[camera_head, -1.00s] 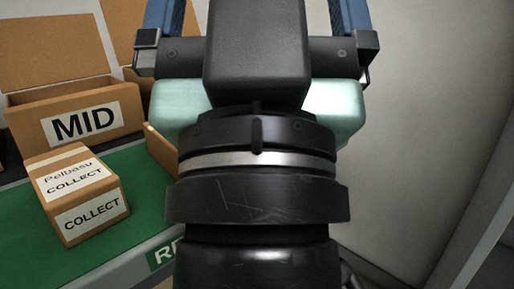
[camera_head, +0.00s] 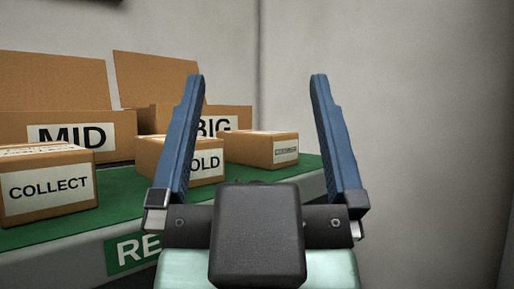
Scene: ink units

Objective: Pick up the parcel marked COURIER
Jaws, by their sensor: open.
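My gripper (camera_head: 257,80) is open and empty, its two blue fingers pointing up and away in front of the table. Between the fingers, farther off, a brown parcel (camera_head: 250,147) sits on the green surface; the small label on its right side is too small to read. Left of it a parcel marked with letters ending OLD (camera_head: 150,157) is partly hidden by the left finger. A parcel marked COLLECT (camera_head: 52,188) sits at the far left. I cannot read COURIER on any parcel.
Open cardboard boxes marked MID (camera_head: 20,128) and BIG (camera_head: 240,115) stand behind the parcels. The green-topped table (camera_head: 60,235) has a sign starting RE on its front edge. A plain wall (camera_head: 420,120) rises on the right.

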